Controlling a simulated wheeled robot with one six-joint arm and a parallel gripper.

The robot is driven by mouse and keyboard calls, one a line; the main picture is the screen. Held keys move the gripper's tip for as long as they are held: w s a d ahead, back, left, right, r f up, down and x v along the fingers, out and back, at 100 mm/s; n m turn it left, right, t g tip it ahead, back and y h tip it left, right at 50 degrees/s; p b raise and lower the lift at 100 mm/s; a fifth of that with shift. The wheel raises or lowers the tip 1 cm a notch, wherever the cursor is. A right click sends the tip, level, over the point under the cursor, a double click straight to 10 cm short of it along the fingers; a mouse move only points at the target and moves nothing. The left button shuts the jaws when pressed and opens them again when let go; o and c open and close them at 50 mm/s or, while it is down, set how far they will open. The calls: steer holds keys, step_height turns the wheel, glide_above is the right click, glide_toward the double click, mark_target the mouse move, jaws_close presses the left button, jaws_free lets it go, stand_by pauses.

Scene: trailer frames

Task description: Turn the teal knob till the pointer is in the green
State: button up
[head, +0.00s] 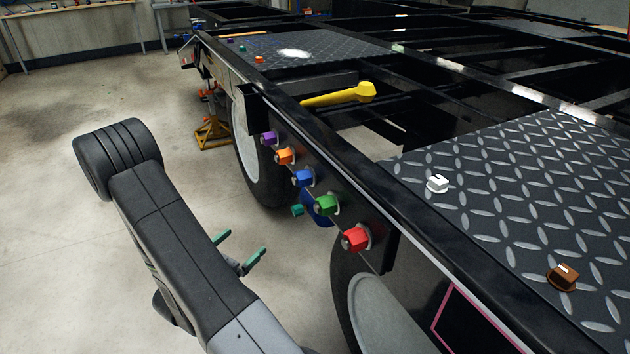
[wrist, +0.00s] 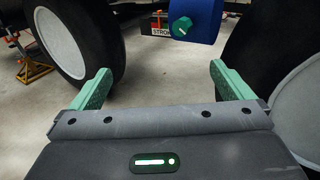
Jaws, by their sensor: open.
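The teal knob (head: 297,210) is small and sticks out from a blue cylinder (head: 319,212) under the trailer's side rail. In the wrist view the teal knob (wrist: 181,27) shows on the end of the blue cylinder (wrist: 204,22), near the top and right of centre. My gripper (head: 246,241) is open and empty, below and left of the knob in the head view. In the wrist view its green fingers (wrist: 160,68) stand wide apart, with the knob beyond them and not touched.
Purple (head: 269,138), orange (head: 286,156), blue (head: 303,178), green (head: 327,204) and red (head: 356,238) knobs line the side rail above the cylinder. Tyres stand on both sides of the gripper in the wrist view. Floor on the left is clear.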

steer(key=x, duration=0.9)
steer(key=shift+w+d+p, duration=0.2)
steer(key=shift+p, duration=0.25)
steer(key=shift+s+a+r, duration=0.1)
steer(key=v, duration=0.9)
steer(key=shift+s+a+b, duration=0.2)
steer(key=shift+s+b, duration=0.15)
steer(key=shift+b, duration=0.1)
steer(key=x, duration=0.8)
steer(key=shift+w+p, duration=0.2)
steer(key=shift+p, duration=0.15)
steer(key=shift+d, duration=0.15)
stand_by(0.3)
